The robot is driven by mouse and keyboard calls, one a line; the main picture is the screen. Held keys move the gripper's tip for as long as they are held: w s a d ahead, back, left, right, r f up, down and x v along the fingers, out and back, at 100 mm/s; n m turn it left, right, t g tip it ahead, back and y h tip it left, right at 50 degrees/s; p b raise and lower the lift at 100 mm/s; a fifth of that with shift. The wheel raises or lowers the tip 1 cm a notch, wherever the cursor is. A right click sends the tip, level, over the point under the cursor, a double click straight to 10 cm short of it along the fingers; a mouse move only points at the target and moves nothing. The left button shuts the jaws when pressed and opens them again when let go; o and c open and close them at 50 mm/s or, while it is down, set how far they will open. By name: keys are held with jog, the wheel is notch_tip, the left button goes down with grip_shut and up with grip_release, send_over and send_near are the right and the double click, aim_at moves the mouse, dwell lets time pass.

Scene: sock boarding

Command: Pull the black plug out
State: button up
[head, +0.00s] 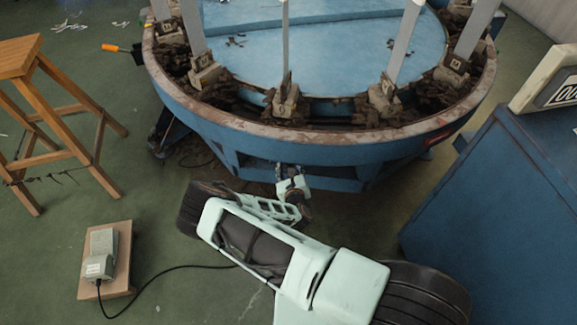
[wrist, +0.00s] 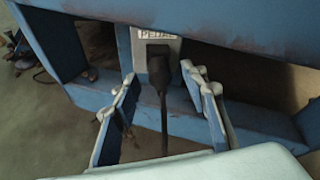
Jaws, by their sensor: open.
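In the wrist view the black plug (wrist: 158,70) sits in a grey socket plate (wrist: 158,47) marked "PEDAL" on the blue machine frame. A black cord (wrist: 164,125) hangs straight down from it. My gripper (wrist: 163,82) is open, with one finger on each side of the plug and cord. I see gaps between the fingers and the plug; how far the fingertips are from the socket in depth I cannot tell. In the head view my gripper (head: 292,185) is under the rim of the round blue machine (head: 300,150), and the plug is hidden there.
A foot pedal (head: 102,252) lies on a wooden board (head: 122,235) at lower left, its cord running behind my arm. A wooden stool (head: 45,110) stands at left. A blue cabinet (head: 500,200) stands at right. Green floor between stool and machine is mostly clear.

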jog(key=shift+c, duration=0.4)
grip_shut()
jog(key=shift+s+d, duration=0.1)
jog(key=shift+s, duration=0.2)
jog(key=shift+s+d+p, duration=0.25)
jog(key=shift+s+p, duration=0.4)
jog(key=shift+s, duration=0.25)
jog(key=shift+s+d+p, duration=0.25)
jog(key=shift+s+p, duration=0.4)
jog(key=shift+s, duration=0.25)
jog(key=shift+s, duration=0.1)
